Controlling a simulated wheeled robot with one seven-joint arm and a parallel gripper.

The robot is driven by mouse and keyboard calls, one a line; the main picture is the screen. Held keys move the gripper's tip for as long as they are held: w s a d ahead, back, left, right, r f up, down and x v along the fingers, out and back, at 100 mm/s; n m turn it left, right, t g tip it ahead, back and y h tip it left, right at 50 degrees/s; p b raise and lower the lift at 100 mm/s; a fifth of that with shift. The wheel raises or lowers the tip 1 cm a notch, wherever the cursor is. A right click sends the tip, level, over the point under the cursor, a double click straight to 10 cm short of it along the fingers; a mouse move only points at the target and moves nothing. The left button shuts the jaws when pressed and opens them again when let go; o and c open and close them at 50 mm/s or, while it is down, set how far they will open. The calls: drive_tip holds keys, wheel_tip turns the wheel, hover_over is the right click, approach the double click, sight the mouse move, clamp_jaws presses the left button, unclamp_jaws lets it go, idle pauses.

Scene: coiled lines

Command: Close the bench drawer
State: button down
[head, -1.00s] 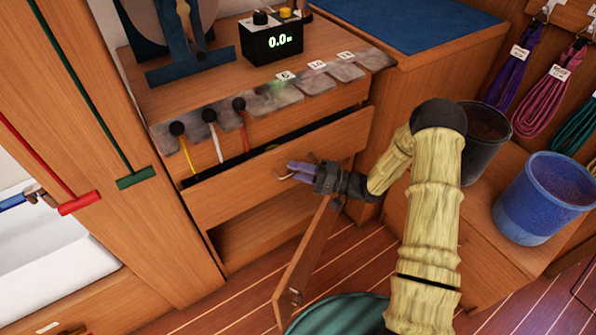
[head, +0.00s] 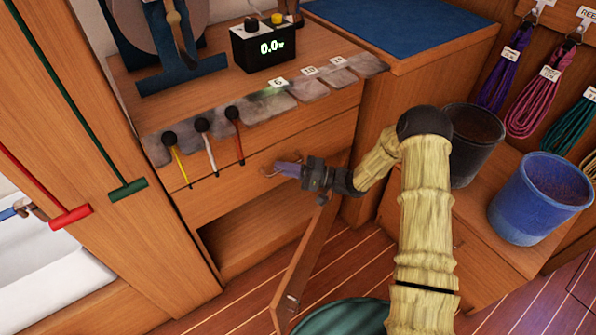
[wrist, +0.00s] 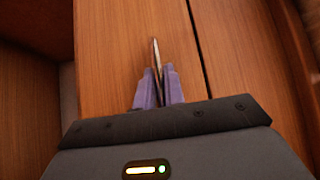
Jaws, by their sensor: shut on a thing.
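The bench drawer (head: 225,188) is a wooden front below the metal strip of the bench, and it looks flush or nearly flush with the bench face. No open gap shows above it in the head view. In the wrist view the drawer front (wrist: 115,70) fills the middle, with a thin dark seam beside it. My gripper (head: 280,168) is at the drawer's handle (head: 268,170). Its purple fingers (wrist: 157,88) are shut on the handle, which shows edge-on between them in the wrist view.
A cupboard door (head: 305,262) hangs open below, beside an open compartment (head: 255,235). A dark bucket (head: 473,140) and a blue bucket (head: 540,198) stand at right.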

drive_tip(key=shift+w, duration=0.2)
drive_tip(key=c, duration=1.5)
unclamp_jaws()
drive_tip(key=shift+a, duration=0.1)
drive_tip(key=shift+f, duration=0.1)
drive_tip(key=d+p, duration=0.1)
drive_tip(key=d, duration=0.4)
drive_tip(key=s+d+f, duration=0.1)
drive_tip(key=d, duration=0.5)
drive_tip(key=s+d+f+p, duration=0.1)
drive_tip(key=d, duration=0.5)
drive_tip(key=shift+d+p, duration=0.1)
drive_tip(key=shift+p, duration=0.2)
